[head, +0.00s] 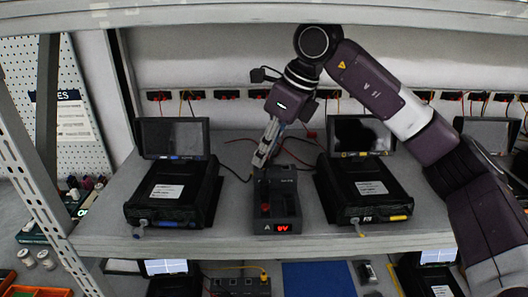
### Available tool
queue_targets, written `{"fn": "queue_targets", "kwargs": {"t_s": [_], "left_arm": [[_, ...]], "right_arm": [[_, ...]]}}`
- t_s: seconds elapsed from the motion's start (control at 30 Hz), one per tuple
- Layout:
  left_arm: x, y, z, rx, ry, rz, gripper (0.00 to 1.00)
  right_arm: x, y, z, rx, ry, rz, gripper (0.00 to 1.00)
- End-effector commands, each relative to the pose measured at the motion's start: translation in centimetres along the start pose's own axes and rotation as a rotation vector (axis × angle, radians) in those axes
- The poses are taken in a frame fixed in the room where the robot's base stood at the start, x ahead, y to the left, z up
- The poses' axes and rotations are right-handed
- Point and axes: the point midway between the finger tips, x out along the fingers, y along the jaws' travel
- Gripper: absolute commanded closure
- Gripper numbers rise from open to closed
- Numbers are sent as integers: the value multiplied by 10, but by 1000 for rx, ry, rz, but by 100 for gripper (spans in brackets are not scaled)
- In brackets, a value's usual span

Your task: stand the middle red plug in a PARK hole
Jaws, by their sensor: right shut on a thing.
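My right gripper (261,159) reaches down from the upper right to the back of a black unit (281,204) marked A. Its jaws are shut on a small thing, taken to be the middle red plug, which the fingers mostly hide. The unit stands mid-shelf between two black instruments and shows a red display (283,228). A small red part (265,208) shows on the unit's top, left of its middle. The PARK holes cannot be made out at this size. I cannot tell whether the held thing touches the unit. My left gripper is not in view.
A black instrument with a raised screen stands on the left (170,194) and another on the right (366,187). Thin red and black leads run behind the unit. A shelf edge (330,243) crosses the front, and a slanted rack post (35,180) stands left.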

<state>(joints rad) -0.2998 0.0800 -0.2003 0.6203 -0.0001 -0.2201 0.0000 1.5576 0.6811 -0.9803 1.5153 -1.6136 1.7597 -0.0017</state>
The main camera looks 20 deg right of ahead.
Motion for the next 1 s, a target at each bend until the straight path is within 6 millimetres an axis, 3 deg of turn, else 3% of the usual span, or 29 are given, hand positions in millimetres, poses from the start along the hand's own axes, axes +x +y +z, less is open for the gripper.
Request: {"fn": "queue_targets", "kwargs": {"t_s": [0.67,0.7,0.8,0.87,1.0], "left_arm": [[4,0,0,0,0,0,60],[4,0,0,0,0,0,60],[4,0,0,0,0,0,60],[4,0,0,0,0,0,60],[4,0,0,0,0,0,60]], "right_arm": [[5,0,-2,0,-2,-1,100],[5,0,-2,0,-2,-1,83],[5,0,-2,0,-2,-1,72],[5,0,-2,0,-2,-1,66],[6,0,-2,0,-1,0,66]]}}
